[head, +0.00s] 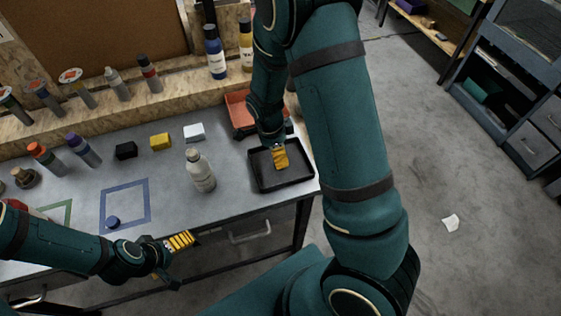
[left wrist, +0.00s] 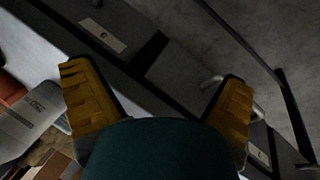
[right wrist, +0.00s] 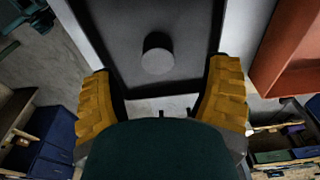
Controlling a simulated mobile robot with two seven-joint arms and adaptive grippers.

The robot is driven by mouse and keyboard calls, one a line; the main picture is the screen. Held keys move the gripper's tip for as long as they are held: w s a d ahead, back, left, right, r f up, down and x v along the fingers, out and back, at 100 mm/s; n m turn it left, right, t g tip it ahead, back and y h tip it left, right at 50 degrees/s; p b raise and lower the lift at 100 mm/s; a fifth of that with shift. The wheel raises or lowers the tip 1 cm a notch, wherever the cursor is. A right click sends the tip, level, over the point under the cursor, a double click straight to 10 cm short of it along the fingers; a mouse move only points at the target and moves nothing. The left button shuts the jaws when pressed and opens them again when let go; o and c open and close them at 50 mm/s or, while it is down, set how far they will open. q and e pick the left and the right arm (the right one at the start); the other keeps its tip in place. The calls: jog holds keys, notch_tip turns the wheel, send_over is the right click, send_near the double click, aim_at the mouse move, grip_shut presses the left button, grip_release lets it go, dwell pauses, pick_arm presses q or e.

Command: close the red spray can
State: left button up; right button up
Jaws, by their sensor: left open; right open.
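A grey can with a red-orange top (head: 40,155) stands upright at the left of the bench, beside a purple-topped can (head: 82,149). A red thing (head: 14,205) shows partly behind my left arm; I cannot tell what it is. An upright pale grey can (head: 200,172) stands mid-bench. My right gripper (head: 281,157) is open over the black tray (head: 264,179); a dark round cylinder (right wrist: 157,54) lies in that tray, in the right wrist view, beyond the parted fingers. My left gripper (head: 180,260) is open and empty at the bench's front edge.
A blue cap (head: 112,222) lies in the blue taped square (head: 128,184). Black (head: 126,151), yellow (head: 160,142) and white (head: 194,132) blocks sit behind. A red-orange bin (head: 238,112) stands behind the tray. Several bottles line the wooden shelf (head: 120,101).

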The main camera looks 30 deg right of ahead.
jog(key=shift+f, duration=0.35)
jog(key=shift+s+d+f, duration=0.1)
jog(key=shift+d+f, duration=0.1)
jog(key=shift+f, duration=0.65)
jog(key=shift+s+d+f, duration=0.1)
jog(key=shift+d+f, duration=0.05)
jog(key=shift+f, duration=0.7)
jog(key=shift+s+d+f, duration=0.1)
jog(key=shift+d+f, duration=0.1)
jog(key=shift+f, duration=0.65)
jog(key=c, duration=0.8)
